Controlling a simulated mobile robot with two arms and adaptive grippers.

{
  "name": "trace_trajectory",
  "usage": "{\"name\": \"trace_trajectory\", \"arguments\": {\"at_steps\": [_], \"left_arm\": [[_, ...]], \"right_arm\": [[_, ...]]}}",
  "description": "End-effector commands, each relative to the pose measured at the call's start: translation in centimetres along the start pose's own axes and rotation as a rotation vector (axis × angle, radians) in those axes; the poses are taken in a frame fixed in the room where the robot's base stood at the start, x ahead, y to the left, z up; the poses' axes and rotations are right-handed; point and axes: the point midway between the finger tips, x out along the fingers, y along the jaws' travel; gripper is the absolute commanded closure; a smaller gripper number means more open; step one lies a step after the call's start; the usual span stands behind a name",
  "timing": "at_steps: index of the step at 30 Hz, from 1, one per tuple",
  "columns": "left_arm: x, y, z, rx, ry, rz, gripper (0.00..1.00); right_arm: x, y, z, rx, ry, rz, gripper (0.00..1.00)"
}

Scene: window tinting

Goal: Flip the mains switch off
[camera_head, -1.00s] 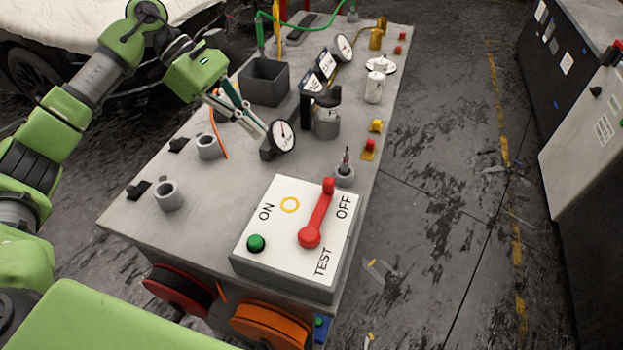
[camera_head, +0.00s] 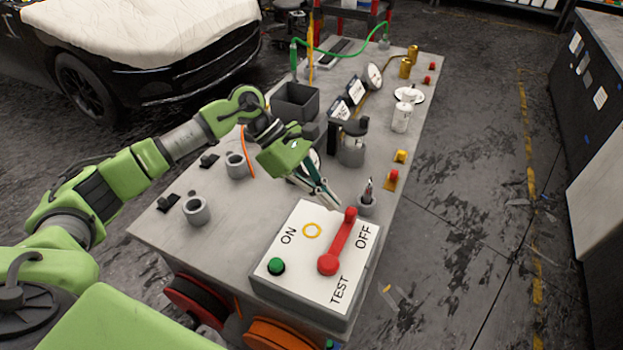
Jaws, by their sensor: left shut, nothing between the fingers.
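The mains switch is a white-topped grey box (camera_head: 300,250) at the near end of the workbench, marked ON, OFF and TEST. Its red lever (camera_head: 339,241) points towards the box's far edge, its tip just left of the OFF label. My right gripper is not in view.
On the bench (camera_head: 225,215) stand grey cups (camera_head: 196,210), a dark open bin (camera_head: 297,103), a grey canister (camera_head: 351,150) and a pen holder (camera_head: 366,204) close behind the lever. Cable reels (camera_head: 197,300) hang at the front.

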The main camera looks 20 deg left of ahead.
Motion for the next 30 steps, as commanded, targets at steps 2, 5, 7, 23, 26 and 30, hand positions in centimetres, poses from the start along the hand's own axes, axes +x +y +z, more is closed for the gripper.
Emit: {"name": "trace_trajectory", "arguments": {"at_steps": [2,5,7,23,26,30], "left_arm": [[0.3,0.0,0.6,0.0,-0.001,-0.001,1.0],[0.6,0.0,0.7,0.0,0.0,0.001,1.0],[0.7,0.0,0.7,0.0,0.0,0.001,1.0],[2.2,0.6,1.2,0.075,-0.003,-0.071,1.0],[2.7,0.6,1.8,0.099,-0.001,-0.094,1.0],[3.0,0.7,2.5,0.099,-0.001,-0.096,1.0]], "right_arm": [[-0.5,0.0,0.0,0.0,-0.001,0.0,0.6],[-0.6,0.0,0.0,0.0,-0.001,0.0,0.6],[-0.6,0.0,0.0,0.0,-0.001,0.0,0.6],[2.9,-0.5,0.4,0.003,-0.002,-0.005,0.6],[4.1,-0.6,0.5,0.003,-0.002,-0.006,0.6],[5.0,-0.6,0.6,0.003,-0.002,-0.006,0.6]]}}
